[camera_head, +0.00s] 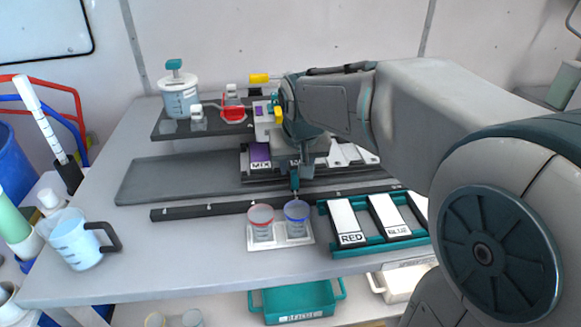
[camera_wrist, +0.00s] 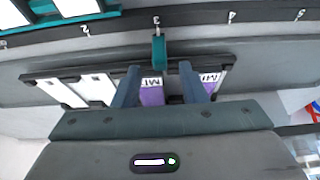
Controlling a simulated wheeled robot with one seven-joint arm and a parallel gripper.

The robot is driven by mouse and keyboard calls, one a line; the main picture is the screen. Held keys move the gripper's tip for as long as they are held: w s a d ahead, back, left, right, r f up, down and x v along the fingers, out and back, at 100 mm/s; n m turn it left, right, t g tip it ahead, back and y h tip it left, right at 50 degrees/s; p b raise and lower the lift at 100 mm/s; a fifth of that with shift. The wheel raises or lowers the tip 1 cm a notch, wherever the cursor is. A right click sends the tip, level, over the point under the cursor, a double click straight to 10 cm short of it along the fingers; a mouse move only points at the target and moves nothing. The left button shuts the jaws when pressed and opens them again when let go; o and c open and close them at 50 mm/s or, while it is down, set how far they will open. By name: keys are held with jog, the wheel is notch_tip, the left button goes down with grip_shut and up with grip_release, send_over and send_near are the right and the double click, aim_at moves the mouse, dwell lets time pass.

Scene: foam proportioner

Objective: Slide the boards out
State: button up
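A black rack (camera_head: 262,177) stands on the grey tray at the back and holds several boards, which also show in the wrist view. A purple-and-white MIX board (camera_head: 260,155) sits at its left; white boards (camera_head: 352,153) show at its right. In the wrist view two purple boards (camera_wrist: 152,95) and white boards (camera_wrist: 98,88) lie in it. My gripper (camera_wrist: 159,70) is open over the rack's front edge, with a teal upright tab (camera_wrist: 159,50) between or just beyond its fingers. I cannot tell whether they touch it. My arm hides part of the rack.
A numbered dark rail (camera_head: 200,210) runs across the table. In front are two cups, one red-rimmed (camera_head: 262,222) and one blue-rimmed (camera_head: 297,218), and a teal rack (camera_head: 375,243) with white labelled boards. A jug (camera_head: 75,240) stands left; the grey tray's left part is bare.

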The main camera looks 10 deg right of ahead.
aim_at(295, 173)
jog(key=x, duration=0.5)
jog(key=shift+w+f, duration=0.1)
jog(key=shift+f, duration=0.15)
grip_shut()
